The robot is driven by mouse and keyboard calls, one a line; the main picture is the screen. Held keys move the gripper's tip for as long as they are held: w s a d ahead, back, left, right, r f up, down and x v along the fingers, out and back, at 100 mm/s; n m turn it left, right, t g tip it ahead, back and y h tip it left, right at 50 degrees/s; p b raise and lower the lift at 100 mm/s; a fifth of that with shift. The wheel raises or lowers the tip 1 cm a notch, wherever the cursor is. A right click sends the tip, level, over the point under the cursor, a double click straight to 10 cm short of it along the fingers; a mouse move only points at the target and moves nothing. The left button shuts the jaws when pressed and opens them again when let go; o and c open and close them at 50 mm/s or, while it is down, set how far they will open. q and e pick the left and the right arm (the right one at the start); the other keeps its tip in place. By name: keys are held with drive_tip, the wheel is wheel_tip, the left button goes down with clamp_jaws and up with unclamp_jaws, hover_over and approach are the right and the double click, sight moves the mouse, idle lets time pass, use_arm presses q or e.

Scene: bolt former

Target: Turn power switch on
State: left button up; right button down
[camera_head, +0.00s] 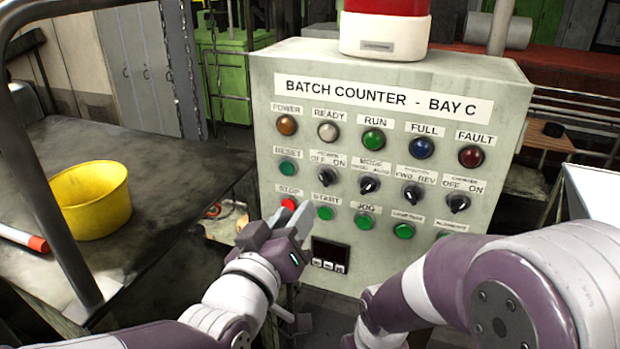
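The power switch (327,177) is a black rotary knob on the grey control panel (480,90), under a small label reading OFF and ON. It is the leftmost knob in its row, right of the green reset button (288,168). Which way its pointer is turned is too small to tell. My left gripper (274,222) is in front of the panel's lower left, below and left of the switch and apart from it. Its fingers look spread, with nothing seen between them. My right arm crosses the lower right, and its gripper is not in view.
Other black knobs (369,184) sit right of the power switch. The red stop button (289,203) and green start button (325,213) are close to my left gripper. A dark table (165,150) at left holds a yellow bowl (90,200). A red-and-white beacon (385,30) tops the panel.

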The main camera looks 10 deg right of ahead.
sight(323, 180)
use_arm(q)
drive_tip(key=p+x, duration=0.2)
drive_tip(key=x, duration=0.3)
drive_tip(key=p+x, duration=0.2)
drive_tip(key=x, duration=0.3)
drive_tip(key=shift+s+d+p, duration=0.2)
drive_tip(key=shift+d+p, duration=0.15)
drive_tip(key=shift+w, duration=0.15)
drive_tip(key=shift+a, duration=0.2)
drive_tip(key=shift+d, duration=0.1)
drive_tip(key=shift+c, duration=1.2)
clamp_jaws()
